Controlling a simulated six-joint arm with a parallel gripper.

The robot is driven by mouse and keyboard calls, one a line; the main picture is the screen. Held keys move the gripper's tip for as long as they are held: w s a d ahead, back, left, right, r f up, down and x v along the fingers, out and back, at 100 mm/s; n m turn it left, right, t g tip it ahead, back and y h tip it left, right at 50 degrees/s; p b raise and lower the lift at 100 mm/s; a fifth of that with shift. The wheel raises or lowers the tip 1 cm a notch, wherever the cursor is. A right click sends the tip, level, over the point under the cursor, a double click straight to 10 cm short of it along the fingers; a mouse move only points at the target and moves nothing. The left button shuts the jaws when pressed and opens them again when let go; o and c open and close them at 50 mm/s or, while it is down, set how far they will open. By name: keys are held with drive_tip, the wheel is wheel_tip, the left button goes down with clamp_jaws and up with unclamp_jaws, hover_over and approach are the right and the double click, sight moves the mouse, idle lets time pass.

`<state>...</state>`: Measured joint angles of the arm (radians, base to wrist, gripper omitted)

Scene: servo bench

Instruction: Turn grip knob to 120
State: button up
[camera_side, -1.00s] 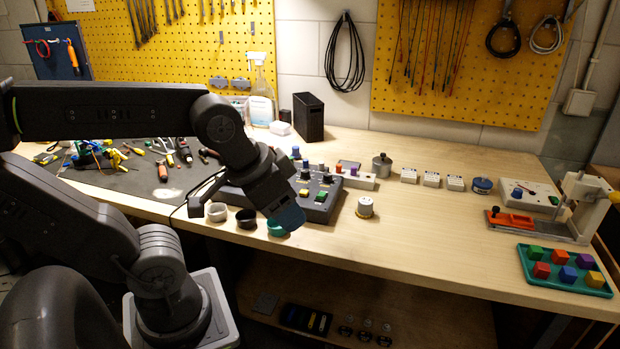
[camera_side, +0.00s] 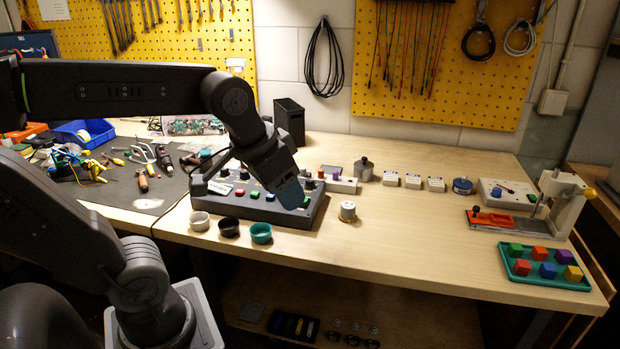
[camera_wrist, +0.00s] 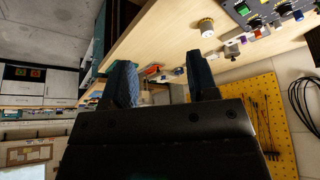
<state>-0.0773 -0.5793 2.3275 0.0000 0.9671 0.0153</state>
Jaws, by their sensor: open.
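A dark control panel (camera_side: 262,209) with several coloured buttons and dark knobs lies on the bench in the side view. Its corner (camera_wrist: 268,14) also shows at the top right of the wrist view. I cannot tell which knob is the grip knob, and no scale is readable. A separate white round knob with a brass-coloured base (camera_side: 347,211) stands right of the panel; it also shows in the wrist view (camera_wrist: 206,27). My gripper (camera_side: 292,195) appears over the panel's right part and hides some of it. Its two fingers (camera_wrist: 161,70) are apart with nothing between them.
White, black and teal cups (camera_side: 261,233) stand along the panel's front edge. A grey lidded pot (camera_side: 364,170) and small white blocks (camera_side: 413,181) stand behind. A teal tray of coloured cubes (camera_side: 513,277) is at right. The bench centre-right is clear.

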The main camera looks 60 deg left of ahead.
drive_tip(key=w+a+r+n+g, duration=0.2)
drive_tip(key=w+a+r, duration=0.1)
drive_tip(key=w+a, duration=0.55)
drive_tip(key=n+g, duration=0.3)
hover_over(310, 179)
wheel_tip(310, 179, down, 7)
wheel_tip(310, 179, down, 13)
drive_tip(key=shift+f, duration=0.15)
drive_tip(key=c, duration=0.9)
drive_tip(key=shift+c, duration=0.2)
